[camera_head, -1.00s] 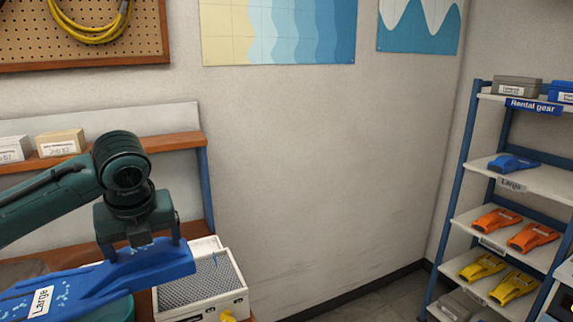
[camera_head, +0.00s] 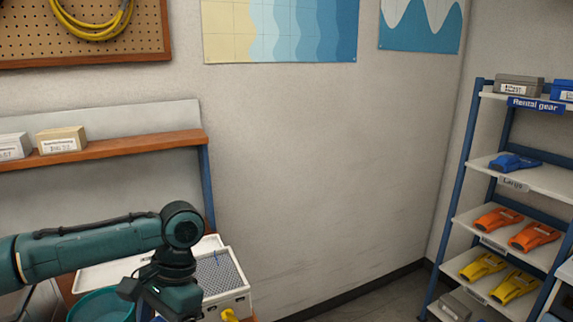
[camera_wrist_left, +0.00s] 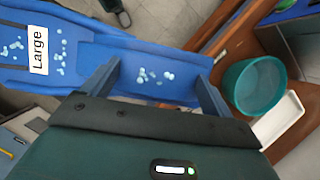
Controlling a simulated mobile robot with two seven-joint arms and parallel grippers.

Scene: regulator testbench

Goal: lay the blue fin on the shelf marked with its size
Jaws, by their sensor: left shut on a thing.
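My left gripper (camera_wrist_left: 158,80) is shut on a blue fin (camera_wrist_left: 75,50) with pale spots and a white "Large" label, which shows in the left wrist view. In the head view my left gripper (camera_head: 165,296) is at lower left by the bench, and the held fin is almost wholly hidden or out of frame there. The shelf marked "Large" (camera_head: 548,181) is on the rack at right, well away from the gripper. Another blue fin (camera_head: 514,163) lies on its left part. My right gripper is not in view.
Below the Large shelf, orange fins (camera_head: 498,219) and yellow fins (camera_head: 482,266) lie on lower shelves. A "Rental gear" sign (camera_head: 535,105) marks the top. A teal tub (camera_head: 100,306) and a white tray (camera_head: 237,302) are at the bench. Open floor lies between bench and rack.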

